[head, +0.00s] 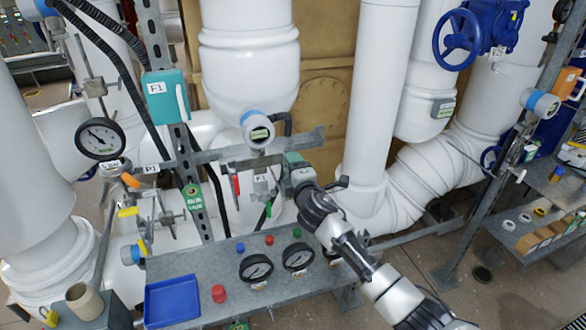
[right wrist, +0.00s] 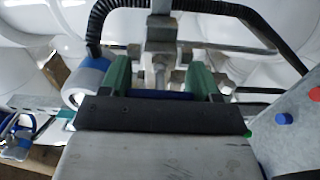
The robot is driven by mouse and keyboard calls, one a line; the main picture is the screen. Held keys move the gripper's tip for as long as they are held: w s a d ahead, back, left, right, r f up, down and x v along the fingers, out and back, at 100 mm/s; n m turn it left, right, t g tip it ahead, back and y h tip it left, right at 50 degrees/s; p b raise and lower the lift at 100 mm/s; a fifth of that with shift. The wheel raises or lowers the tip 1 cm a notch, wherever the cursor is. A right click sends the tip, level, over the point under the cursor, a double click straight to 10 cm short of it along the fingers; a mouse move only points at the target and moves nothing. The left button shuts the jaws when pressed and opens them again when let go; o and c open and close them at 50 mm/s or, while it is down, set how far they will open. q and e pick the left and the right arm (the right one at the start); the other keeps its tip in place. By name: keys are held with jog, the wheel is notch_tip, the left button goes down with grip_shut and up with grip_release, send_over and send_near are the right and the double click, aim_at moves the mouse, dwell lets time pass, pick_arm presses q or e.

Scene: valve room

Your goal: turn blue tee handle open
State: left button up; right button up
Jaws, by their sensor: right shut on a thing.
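My right gripper (head: 292,160) reaches in from the lower right to the pipework behind the grey panel. In the right wrist view its two green fingers (right wrist: 160,78) stand on either side of a metal valve stem, shut on the blue tee handle (right wrist: 172,94). Only a strip of blue shows between the fingers, so the handle's full shape and angle are hidden. In the head view the gripper covers the handle. My left gripper is in neither view.
A red lever (head: 236,185) and a green lever (head: 268,209) hang just left of my right gripper. A round transmitter (head: 258,132) sits close above it. The grey panel (head: 215,262) below carries gauges, coloured buttons and a blue tray (head: 172,301). White pipes stand behind.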

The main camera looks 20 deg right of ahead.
dwell(0.6)
jog(key=o, duration=0.9)
jog(key=shift+s, duration=0.1)
jog(key=s, duration=0.5)
jog(key=s+b, duration=0.1)
jog(key=s, duration=0.4)
jog(key=shift+s+d, duration=0.2)
jog(key=shift+s, duration=0.1)
